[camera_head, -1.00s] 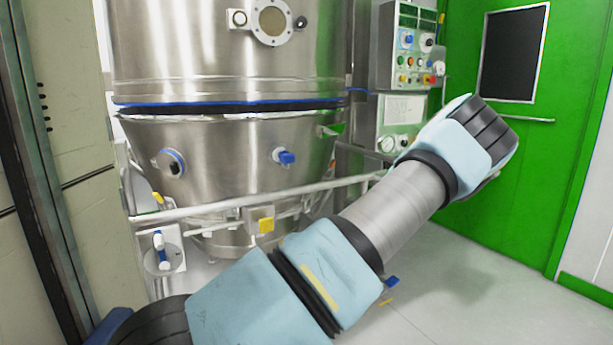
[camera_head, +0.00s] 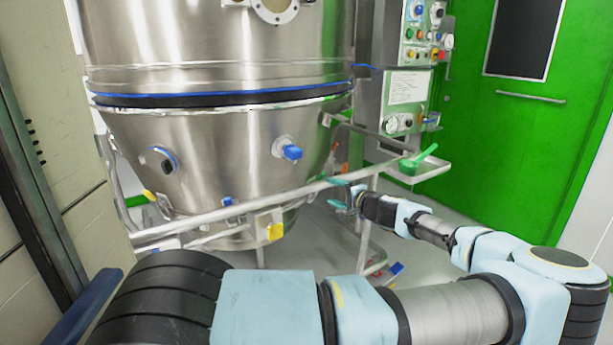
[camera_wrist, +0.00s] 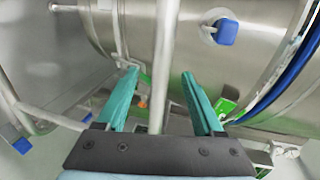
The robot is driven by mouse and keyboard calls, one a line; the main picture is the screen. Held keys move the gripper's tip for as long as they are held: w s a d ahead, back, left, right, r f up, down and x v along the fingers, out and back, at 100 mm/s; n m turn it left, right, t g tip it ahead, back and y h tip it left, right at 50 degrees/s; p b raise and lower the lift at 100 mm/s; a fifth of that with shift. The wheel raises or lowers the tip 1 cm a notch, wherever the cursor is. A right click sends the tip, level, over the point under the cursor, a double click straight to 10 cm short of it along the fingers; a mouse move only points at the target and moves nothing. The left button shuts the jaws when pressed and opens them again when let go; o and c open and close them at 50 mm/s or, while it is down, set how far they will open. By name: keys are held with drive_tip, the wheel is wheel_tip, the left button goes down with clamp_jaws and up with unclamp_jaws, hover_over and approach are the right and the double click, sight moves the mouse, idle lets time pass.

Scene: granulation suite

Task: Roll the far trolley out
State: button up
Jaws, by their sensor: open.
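The trolley is a steel tube frame under a large conical steel bowl (camera_head: 215,150). Its push rail (camera_head: 285,194) runs across the front, rising to the right. My gripper (camera_head: 340,194) is at the right part of this rail, its teal fingers pointing left. In the wrist view, my gripper (camera_wrist: 160,74) is open, and a steel bar (camera_wrist: 165,50) of the trolley runs between the two fingers, with gaps on both sides. I cannot tell whether a finger touches it. Blue castor parts (camera_head: 396,270) show low at the right. The left wheels are hidden.
A green scoop (camera_head: 418,158) lies on a small shelf at the frame's right end. A control panel (camera_head: 405,100) stands behind it. A green door (camera_head: 520,45) is at the back right. A beige wall panel (camera_head: 60,150) borders the left. Some clear floor shows at right.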

sight(315, 184)
drive_tip(key=shift+w+a, duration=0.15)
drive_tip(key=shift+w, duration=0.4)
drive_tip(key=x, duration=1)
drive_tip(key=shift+p, duration=0.35)
clamp_jaws()
idle(0.5)
